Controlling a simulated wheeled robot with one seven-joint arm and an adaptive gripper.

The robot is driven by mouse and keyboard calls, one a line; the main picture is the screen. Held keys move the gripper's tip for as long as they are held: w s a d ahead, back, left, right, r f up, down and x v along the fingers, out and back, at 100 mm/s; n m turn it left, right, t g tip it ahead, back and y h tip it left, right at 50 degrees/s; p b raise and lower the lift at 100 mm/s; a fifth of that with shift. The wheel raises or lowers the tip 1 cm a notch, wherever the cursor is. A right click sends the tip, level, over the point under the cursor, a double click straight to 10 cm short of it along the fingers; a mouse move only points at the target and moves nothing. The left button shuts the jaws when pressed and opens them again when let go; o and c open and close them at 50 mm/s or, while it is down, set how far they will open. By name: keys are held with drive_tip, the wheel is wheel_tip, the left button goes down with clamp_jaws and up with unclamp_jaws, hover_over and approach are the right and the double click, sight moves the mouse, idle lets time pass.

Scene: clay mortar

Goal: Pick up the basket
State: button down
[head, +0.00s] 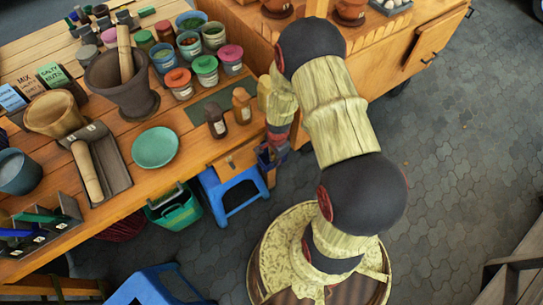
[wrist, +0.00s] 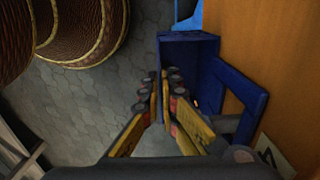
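Brown woven baskets (wrist: 85,25) with pale gold rims stand on the floor at the upper left of the wrist view. A green plastic basket (head: 176,208) with a handle shows at the table's front edge in the head view. I cannot tell which is the task's basket. My gripper (wrist: 163,75) points down, with its fingertips close together and a narrow gap between them. The tips overlap the left side of a blue box-like thing (wrist: 190,62) in view. Whether they touch or hold it is unclear. In the head view my gripper (head: 272,150) is beside the table edge, partly hidden.
The wooden table (head: 195,150) holds a mortar (head: 122,90), a green bowl (head: 155,147), jars and tools. A blue stool (head: 232,192) stands under its edge; another blue stool (head: 150,288) is nearer. Paved floor (head: 440,130) is open at right.

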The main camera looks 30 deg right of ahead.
drive_tip(key=shift+r, duration=0.1)
drive_tip(key=s+r+p, duration=0.6)
drive_tip(key=s+r, duration=0.2)
drive_tip(key=s, duration=0.6)
drive_tip(key=shift+d+r, duration=0.25)
drive_tip(key=shift+r, duration=0.1)
drive_tip(key=shift+r+p, duration=0.3)
